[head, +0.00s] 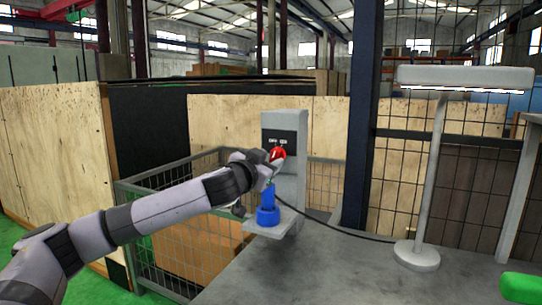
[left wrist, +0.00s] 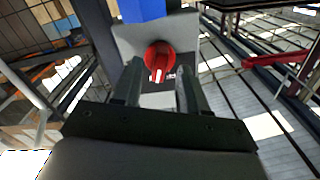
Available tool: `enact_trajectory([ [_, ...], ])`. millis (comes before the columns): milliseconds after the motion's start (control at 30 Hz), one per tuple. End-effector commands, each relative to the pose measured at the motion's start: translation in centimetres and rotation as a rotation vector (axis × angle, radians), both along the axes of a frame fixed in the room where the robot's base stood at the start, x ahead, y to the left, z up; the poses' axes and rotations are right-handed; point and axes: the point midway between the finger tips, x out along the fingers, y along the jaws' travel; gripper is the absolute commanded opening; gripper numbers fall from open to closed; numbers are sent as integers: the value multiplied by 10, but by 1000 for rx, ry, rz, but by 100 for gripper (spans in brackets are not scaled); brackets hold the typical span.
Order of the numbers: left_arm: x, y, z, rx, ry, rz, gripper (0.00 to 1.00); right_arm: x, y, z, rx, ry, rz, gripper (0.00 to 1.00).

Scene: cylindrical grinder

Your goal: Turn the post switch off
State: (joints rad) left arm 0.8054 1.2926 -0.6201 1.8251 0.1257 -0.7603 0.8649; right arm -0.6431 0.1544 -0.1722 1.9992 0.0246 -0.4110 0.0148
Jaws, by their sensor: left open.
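The post switch is a red rotary knob (head: 277,154) on a dark plate on the face of a grey post (head: 292,180) in the head view. The knob (left wrist: 159,58) also shows in the left wrist view, with a pale bar across it pointing down in that picture. My left gripper (head: 272,162) is at the post face, close to the knob. In the left wrist view its two fingers (left wrist: 158,85) are apart, one to each side below the knob. I cannot tell whether they touch it.
A blue object (head: 267,207) stands on a small grey ledge below the switch. A desk lamp (head: 418,255) stands on the grey table (head: 330,270) to the right, with a cable running towards the post. A wire mesh fence (head: 165,195) is at the left.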

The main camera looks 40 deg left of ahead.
Motion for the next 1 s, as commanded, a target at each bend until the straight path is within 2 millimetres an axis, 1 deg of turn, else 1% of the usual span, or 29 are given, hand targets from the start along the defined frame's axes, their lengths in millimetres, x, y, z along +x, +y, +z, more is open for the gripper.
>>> enact_trajectory([
  [100, 10, 3, 2, -2, -2, 1, 43, -1, -2, 2, -3, 0, -4, 43],
  [200, 15, 5, 0, 0, 1, 0, 43, 0, -2, 2, 0, -2, -9, 43],
  [533, 17, 6, 0, 1, 0, 0, 43, -1, 0, 1, 5, 1, -14, 43],
  [567, 17, 6, 0, 1, 0, 0, 39, -1, 0, 1, 5, 1, -13, 43],
  [600, 17, 6, 0, 1, 0, 0, 26, -1, 0, 1, 5, 1, -13, 43],
  [667, 17, 6, 0, 1, 0, 0, 7, -1, 0, 1, 4, 1, -12, 43],
  [700, 17, 6, 0, 1, 0, 0, 0, -1, 1, 1, 5, 1, -11, 43],
  [1000, 17, 5, -2, -18, -5, 0, 0, -1, 2, 1, 5, -2, -4, 43],
])
